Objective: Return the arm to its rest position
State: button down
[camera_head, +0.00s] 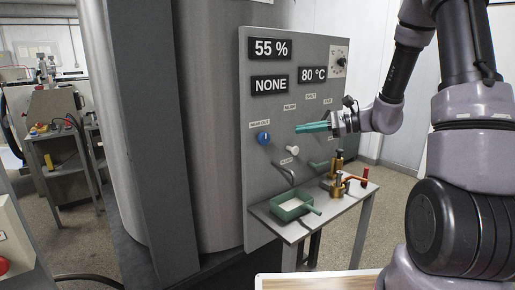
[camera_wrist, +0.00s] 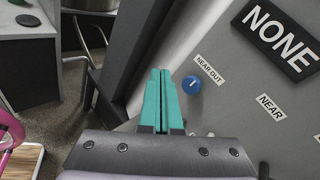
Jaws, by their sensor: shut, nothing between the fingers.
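My gripper (camera_head: 304,128) reaches in from the right in the head view, in front of the grey control panel (camera_head: 258,105). Its teal fingers are together with nothing between them, and they also show in the wrist view (camera_wrist: 161,95). The fingertips are apart from the blue knob (camera_head: 263,138), which is to their left and slightly lower in the head view. In the wrist view the blue knob (camera_wrist: 192,85) is just right of the fingers, under the label NEAR OUT. My arm bends down from the upper right.
Below the panel a small shelf (camera_head: 335,212) holds a green tray (camera_head: 291,204) with pale contents and a brass fitting with a red handle (camera_head: 356,179). A white knob (camera_head: 292,150) sits on the panel. A large metal cylinder (camera_head: 208,130) stands left. Open floor shows behind the shelf.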

jog(key=s+r+n+g+h, duration=0.2)
jog(key=s+r+n+h, duration=0.15)
jog(key=s, duration=0.35)
jog(key=s+r+n+g+h, duration=0.1)
jog(key=s+r+n+h, duration=0.25)
jog(key=s, duration=0.35)
jog(key=s+d+r+n+t+h, duration=0.5)
jog(key=s+d+r, duration=0.1)
jog(key=s+d, duration=0.2)
jog(key=shift+d+r+t+h, duration=0.3)
jog(key=shift+d+r+h, duration=0.1)
jog(key=shift+d, duration=0.2)
